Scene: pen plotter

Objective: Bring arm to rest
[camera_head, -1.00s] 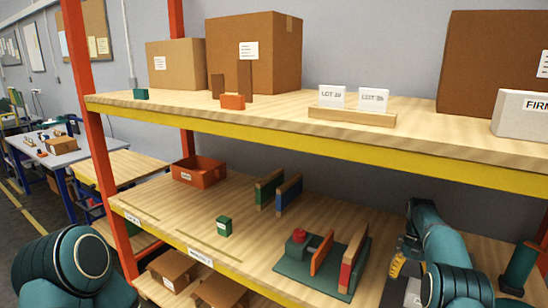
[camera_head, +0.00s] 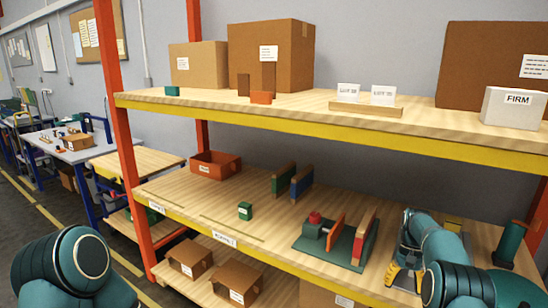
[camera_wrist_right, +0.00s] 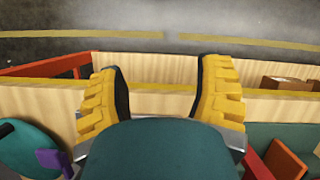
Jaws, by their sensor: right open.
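My right gripper (camera_head: 402,278) hangs over the middle shelf near its front edge, right of the green fixture. In the right wrist view its two yellow fingers (camera_wrist_right: 165,95) stand wide apart with nothing between them. A rounded teal part of my own arm fills the bottom middle of that view. My right arm comes in from the lower right in the head view. Part of my left arm shows at the lower left, but the left gripper is out of view.
The green fixture (camera_head: 312,245) with a red knob and upright plates stands left of my right gripper. A dark green cylinder (camera_head: 510,243) stands to the right. The middle shelf (camera_head: 250,190) also holds a small green block (camera_head: 245,211) and an orange bin (camera_head: 215,165). An upper shelf (camera_head: 240,112) overhangs.

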